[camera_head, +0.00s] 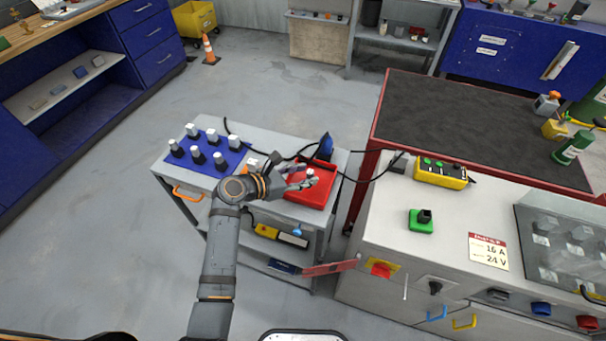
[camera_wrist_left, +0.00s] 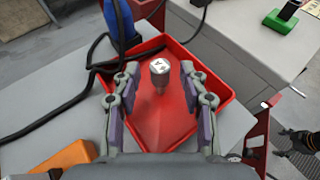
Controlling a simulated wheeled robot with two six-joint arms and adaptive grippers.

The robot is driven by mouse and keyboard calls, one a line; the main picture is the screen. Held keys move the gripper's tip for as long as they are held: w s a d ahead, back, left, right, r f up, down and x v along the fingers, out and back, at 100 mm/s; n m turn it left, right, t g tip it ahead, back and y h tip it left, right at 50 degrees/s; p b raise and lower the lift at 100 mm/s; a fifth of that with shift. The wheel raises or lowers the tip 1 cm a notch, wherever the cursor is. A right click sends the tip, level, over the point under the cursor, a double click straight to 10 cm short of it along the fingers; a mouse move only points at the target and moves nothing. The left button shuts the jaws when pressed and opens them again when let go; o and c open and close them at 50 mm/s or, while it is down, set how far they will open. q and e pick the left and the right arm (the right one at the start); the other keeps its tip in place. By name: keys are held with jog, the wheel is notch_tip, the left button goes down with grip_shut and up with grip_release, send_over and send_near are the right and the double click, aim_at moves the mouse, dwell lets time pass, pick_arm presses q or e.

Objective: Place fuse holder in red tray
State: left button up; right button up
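A fuse holder (camera_wrist_left: 160,74) with a silver cap and dark lower body stands about upright over the floor of the red tray (camera_wrist_left: 180,118). Its base is hard to make out. In the head view its pale cap (camera_head: 310,173) shows at my left gripper, over the red tray (camera_head: 322,194). My left gripper (camera_head: 306,177) is open. In the left wrist view its fingers (camera_wrist_left: 160,84) stand on both sides of the fuse holder with a gap on each side. My right gripper is not recognisable in either view.
A black cable (camera_head: 262,152) and a blue object (camera_head: 326,146) lie by the tray. A white bench (camera_head: 385,240) with a green block (camera_head: 420,225) stands to the right.

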pick_arm(q)
jog(key=shift+r, duration=0.1)
jog(key=v, duration=1.2)
jog(key=shift+b, duration=0.4)
